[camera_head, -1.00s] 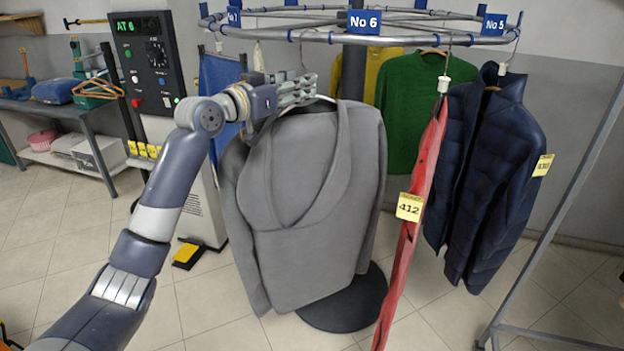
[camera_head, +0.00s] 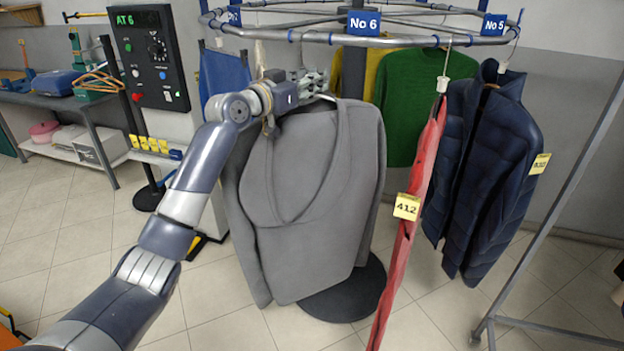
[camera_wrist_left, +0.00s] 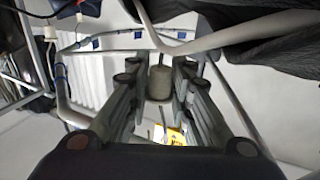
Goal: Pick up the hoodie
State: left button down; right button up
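The grey hoodie (camera_head: 315,205) hangs on a white hanger below the round rail, in the middle of the head view. Its front faces me, and my arm covers part of its left side. My left gripper (camera_head: 318,82) is at the top of the hanger, just above the collar. In the left wrist view, its two fingers (camera_wrist_left: 158,72) stand apart on either side of a pale block (camera_wrist_left: 160,80) on the hanger's neck, with gaps visible. The hanger's hook is hidden behind the gripper in the head view. My right gripper is in neither view.
The round rail (camera_head: 420,40) carries blue number tags. A red garment (camera_head: 408,230) with tag 412 hangs close right of the hoodie, then a navy puffer jacket (camera_head: 485,170). A green sweater (camera_head: 410,105) hangs behind. A control panel (camera_head: 150,60) stands left.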

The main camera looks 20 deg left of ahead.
pick_arm(q)
jog(key=shift+r, duration=0.15)
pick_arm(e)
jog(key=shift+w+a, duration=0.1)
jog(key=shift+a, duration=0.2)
pick_arm(q)
jog(key=shift+r, duration=0.1)
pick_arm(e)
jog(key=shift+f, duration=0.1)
